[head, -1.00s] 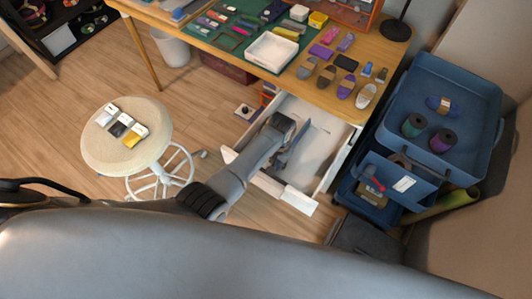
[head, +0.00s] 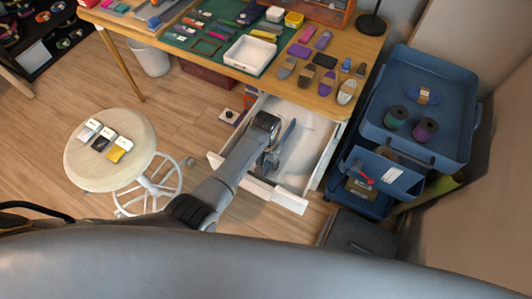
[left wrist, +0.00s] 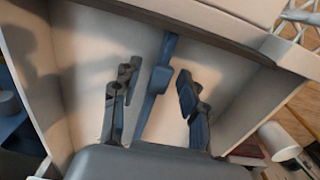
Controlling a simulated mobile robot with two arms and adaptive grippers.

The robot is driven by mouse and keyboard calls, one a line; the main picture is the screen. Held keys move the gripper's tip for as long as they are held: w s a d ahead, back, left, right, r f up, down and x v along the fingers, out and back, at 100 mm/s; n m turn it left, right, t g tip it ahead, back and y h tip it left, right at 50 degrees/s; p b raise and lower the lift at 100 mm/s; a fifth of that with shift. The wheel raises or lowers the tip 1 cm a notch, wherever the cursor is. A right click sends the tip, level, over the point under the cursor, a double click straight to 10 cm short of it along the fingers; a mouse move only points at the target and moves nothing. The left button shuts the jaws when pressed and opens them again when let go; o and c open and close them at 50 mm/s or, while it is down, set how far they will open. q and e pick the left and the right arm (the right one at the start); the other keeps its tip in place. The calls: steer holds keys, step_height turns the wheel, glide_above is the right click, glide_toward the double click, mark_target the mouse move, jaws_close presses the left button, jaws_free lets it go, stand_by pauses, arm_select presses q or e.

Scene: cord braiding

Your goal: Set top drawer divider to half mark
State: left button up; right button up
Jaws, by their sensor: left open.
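The top drawer (head: 311,133) is pulled out from under the desk, a white box with a bare floor. A blue divider (head: 288,133) stands inside it, running from front to back. In the left wrist view the divider (left wrist: 160,80) is a thin blue bar with a raised block on it. My left gripper (left wrist: 155,84) is open, one finger on each side of the divider with gaps between. In the head view my left gripper (head: 270,156) is over the drawer, its fingers partly hidden by my arm. I see no half mark. My right gripper is not in view.
The desk (head: 320,103) above the drawer holds a white tray (head: 250,54), shoe-shaped pieces and small tools. A blue cart (head: 440,150) with spools stands close on the right. A round stool (head: 85,165) with small packets is on the left, with open floor between.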

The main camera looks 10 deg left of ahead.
arm_select(q)
step_height(320, 180, up, 10)
steer(key=shift+r, duration=0.15)
stand_by(0.6)
